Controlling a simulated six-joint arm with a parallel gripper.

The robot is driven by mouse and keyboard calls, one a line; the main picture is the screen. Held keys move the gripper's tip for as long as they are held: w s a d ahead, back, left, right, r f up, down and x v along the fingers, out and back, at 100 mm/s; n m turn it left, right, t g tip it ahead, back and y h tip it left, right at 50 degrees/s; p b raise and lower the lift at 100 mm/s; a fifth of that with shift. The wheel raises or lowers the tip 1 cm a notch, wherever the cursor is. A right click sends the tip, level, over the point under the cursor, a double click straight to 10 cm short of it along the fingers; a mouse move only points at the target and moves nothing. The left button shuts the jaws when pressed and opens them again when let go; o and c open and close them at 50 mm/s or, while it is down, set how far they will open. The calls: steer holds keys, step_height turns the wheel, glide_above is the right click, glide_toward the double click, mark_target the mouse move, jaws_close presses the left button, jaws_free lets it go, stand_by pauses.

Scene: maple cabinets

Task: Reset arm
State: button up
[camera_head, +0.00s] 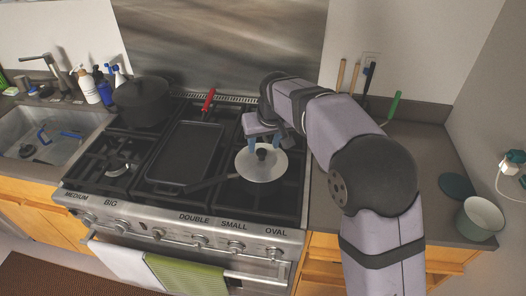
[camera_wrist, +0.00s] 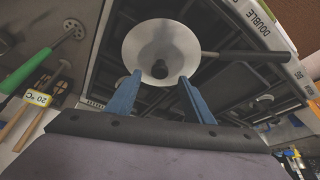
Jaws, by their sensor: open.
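My gripper (camera_head: 264,144) is open, its two blue fingers pointing down just behind a round silver lid (camera_head: 262,168) with a dark knob. The lid sits on a dark long-handled pan on the stove's right front burner. In the wrist view my gripper (camera_wrist: 159,81) has its fingers apart, with the lid (camera_wrist: 140,45) and its knob showing beyond and between the tips. Nothing is held. I cannot tell whether a fingertip touches the lid. My arm reaches in from the lower right across the counter.
A griddle (camera_head: 187,152) with a red-handled tool behind it fills the stove's middle. A black pot (camera_head: 142,102) is at the back left. Long-handled utensils (camera_head: 392,107) stand along the back right wall. A pale green pot (camera_head: 480,219) and dark lid (camera_head: 457,186) are on the right counter.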

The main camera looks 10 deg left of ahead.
steer(key=s+d+f+m+g+h, duration=0.1)
steer(key=s+d+f, duration=0.1)
steer(key=s+d, duration=0.5)
steer(key=s+d+f+m+g+h, duration=0.15)
steer(key=s+d, duration=0.25)
steer(key=d, duration=0.5)
steer(key=s+d+f+m+g, duration=0.1)
steer(key=s+d+f, duration=0.2)
steer(key=s, duration=0.6)
steer(key=s+d+f+m, duration=0.1)
steer(key=s+d+f, duration=0.3)
steer(key=s, duration=0.5)
steer(key=shift+d+g, duration=0.35)
steer(key=shift+d, duration=0.8)
steer(key=shift+m+y, duration=0.25)
